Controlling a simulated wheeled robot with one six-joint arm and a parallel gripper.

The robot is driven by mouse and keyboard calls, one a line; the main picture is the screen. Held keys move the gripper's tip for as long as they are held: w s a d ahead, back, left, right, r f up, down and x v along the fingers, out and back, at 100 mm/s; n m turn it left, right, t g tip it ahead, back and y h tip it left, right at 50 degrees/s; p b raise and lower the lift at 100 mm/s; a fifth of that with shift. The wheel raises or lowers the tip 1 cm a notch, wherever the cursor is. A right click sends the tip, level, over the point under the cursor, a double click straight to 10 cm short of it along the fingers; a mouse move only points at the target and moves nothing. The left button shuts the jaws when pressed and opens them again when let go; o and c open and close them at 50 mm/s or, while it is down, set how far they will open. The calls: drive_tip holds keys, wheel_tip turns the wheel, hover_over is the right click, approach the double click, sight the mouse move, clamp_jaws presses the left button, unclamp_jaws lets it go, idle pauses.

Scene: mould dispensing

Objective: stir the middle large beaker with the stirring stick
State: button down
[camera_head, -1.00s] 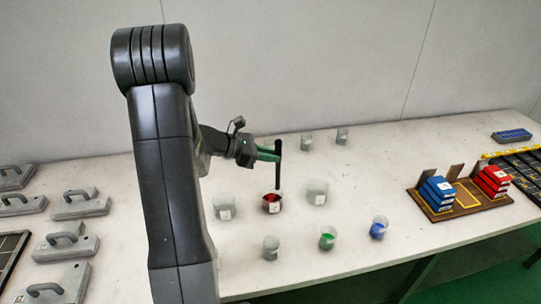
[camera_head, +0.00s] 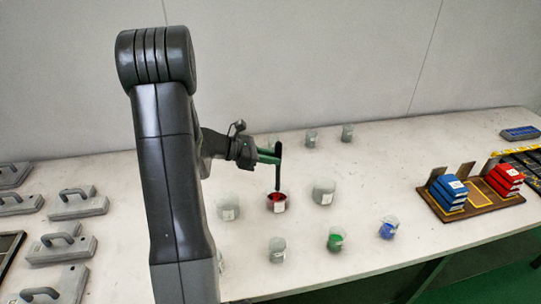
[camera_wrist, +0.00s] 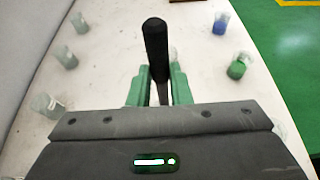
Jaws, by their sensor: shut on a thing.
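The middle large beaker (camera_head: 277,204) holds red contents and stands between two other large beakers, the left one (camera_head: 228,208) and the right one (camera_head: 323,192). My gripper (camera_head: 270,156) is shut on the black stirring stick (camera_head: 278,168), which stands upright with its lower end in the middle large beaker. In the wrist view the stick (camera_wrist: 155,45) rises between the green fingers (camera_wrist: 160,88). The stick's lower tip is hidden in the red contents.
Small beakers stand in front: a clear one (camera_head: 277,250), a green one (camera_head: 335,239) and a blue one (camera_head: 388,228). Clear small beakers (camera_head: 311,139) stand behind. Grey handled blocks (camera_head: 78,203) lie at left. A wooden tray (camera_head: 480,207) with blue and red boxes is at right.

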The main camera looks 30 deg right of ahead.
wheel_tip(320, 180, down, 6)
drive_tip(key=b, duration=0.4)
drive_tip(key=shift+a, duration=0.15)
idle(0.5)
